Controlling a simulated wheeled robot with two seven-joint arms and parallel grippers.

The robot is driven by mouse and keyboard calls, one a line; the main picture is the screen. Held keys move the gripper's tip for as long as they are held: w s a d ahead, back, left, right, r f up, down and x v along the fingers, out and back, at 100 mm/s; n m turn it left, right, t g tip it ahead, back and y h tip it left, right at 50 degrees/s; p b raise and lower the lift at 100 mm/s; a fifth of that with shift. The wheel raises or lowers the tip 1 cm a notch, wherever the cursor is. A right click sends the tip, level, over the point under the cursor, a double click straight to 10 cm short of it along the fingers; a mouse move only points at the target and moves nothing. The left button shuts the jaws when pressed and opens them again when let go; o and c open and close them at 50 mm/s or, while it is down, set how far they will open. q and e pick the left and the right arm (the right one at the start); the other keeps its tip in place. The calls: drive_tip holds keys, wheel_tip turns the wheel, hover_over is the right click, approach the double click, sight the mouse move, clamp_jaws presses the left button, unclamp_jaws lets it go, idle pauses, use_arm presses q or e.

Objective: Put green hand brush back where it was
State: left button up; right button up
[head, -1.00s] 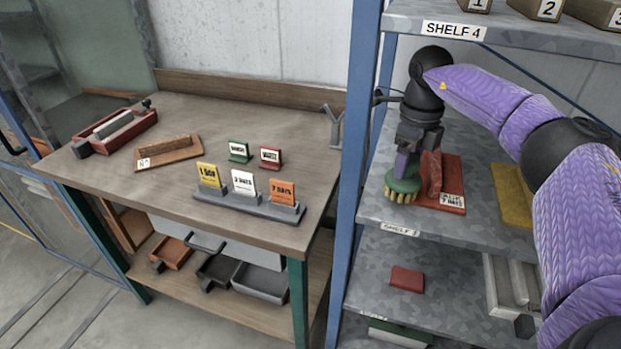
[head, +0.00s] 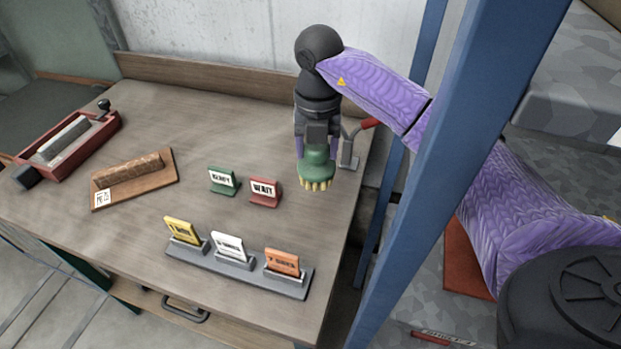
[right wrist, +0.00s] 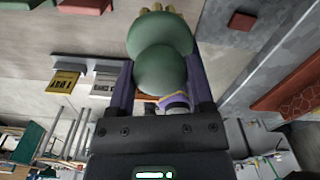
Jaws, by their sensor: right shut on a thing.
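The green hand brush (head: 316,168) has a rounded green body and yellow bristles pointing down. My right gripper (head: 313,143) is shut on it from above, over the right end of the wooden bench (head: 235,130). I cannot tell whether the bristles touch the bench top. In the right wrist view the brush (right wrist: 160,65) sits between the two purple-sided fingers. A grey forked holder (head: 349,150) stands at the bench's right edge, just right of the brush, with a red piece at its top. My left gripper is not in view.
A grey rack (head: 235,260) with yellow, white and orange cards is nearer the front. A blue post (head: 440,150) stands right.

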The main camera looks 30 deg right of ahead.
drive_tip(key=shift+w+a+m, duration=0.1)
drive_tip(key=shift+m, duration=0.2)
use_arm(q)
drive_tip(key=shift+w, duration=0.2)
use_arm(e)
drive_tip(key=shift+r, duration=0.1)
drive_tip(key=shift+f, duration=0.25)
wheel_tip(320, 180, down, 9)
drive_tip(key=shift+f+b, duration=0.15)
drive_tip(key=shift+b, duration=0.65)
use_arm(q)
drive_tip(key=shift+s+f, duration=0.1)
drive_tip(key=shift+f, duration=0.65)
use_arm(e)
drive_tip(key=shift+f, duration=0.2)
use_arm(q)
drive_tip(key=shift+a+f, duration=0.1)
use_arm(e)
drive_tip(key=o, duration=1.1)
